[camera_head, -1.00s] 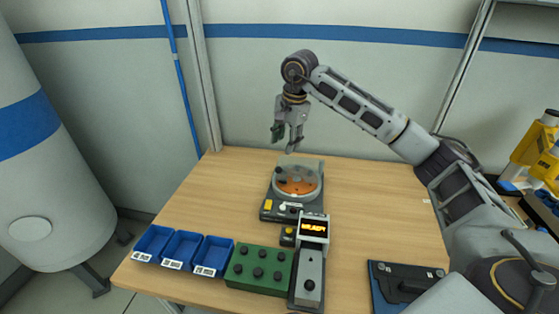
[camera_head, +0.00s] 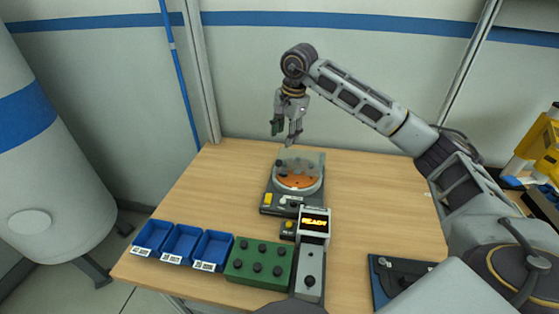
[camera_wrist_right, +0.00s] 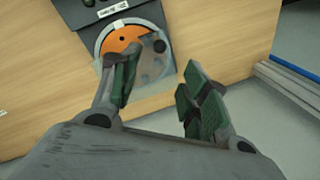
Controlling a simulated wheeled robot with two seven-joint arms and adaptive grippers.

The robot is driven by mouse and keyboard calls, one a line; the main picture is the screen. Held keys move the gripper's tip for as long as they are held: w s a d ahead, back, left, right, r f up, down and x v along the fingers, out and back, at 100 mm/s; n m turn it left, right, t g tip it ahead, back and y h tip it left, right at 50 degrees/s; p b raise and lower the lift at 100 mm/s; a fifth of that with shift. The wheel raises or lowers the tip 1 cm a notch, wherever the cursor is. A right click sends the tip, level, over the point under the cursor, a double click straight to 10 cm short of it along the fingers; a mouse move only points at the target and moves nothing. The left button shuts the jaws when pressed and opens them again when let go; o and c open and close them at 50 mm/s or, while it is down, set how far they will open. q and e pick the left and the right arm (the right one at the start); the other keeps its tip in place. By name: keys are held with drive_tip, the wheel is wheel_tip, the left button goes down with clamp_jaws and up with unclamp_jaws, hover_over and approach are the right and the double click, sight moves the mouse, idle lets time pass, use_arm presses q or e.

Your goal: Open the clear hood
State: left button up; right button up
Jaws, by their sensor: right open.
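The clear hood (camera_head: 312,160) is a see-through panel at the back of a small dark grey machine (camera_head: 268,209) on the table. It looks tilted up over an orange round plate (camera_head: 298,182). In the right wrist view the hood (camera_wrist_right: 155,72) covers part of the orange plate (camera_wrist_right: 117,41), and the near edge lies between my fingers. My right gripper (camera_head: 285,134) is open and empty, pointing down just above and behind the hood's top edge. It also shows in the right wrist view (camera_wrist_right: 160,88); contact with the hood cannot be told. My left gripper is out of view.
In front of the machine stand a display reading READY (camera_head: 314,222), a green block with black knobs (camera_head: 259,266) and blue bins (camera_head: 182,244). A dark case on a blue base (camera_head: 400,274) lies at the right.

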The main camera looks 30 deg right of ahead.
hover_over(279, 161)
drive_tip(key=s, duration=0.1)
wheel_tip(279, 161, down, 5)
drive_tip(key=f, duration=0.5)
drive_tip(key=shift+w+d+f+p, duration=0.15)
drive_tip(key=shift+w+f+p, duration=0.1)
drive_tip(key=shift+w+p, duration=0.15)
drive_tip(key=shift+w+f, duration=0.1)
drive_tip(key=shift+f, duration=0.7)
drive_tip(key=c, duration=0.5)
clamp_jaws()
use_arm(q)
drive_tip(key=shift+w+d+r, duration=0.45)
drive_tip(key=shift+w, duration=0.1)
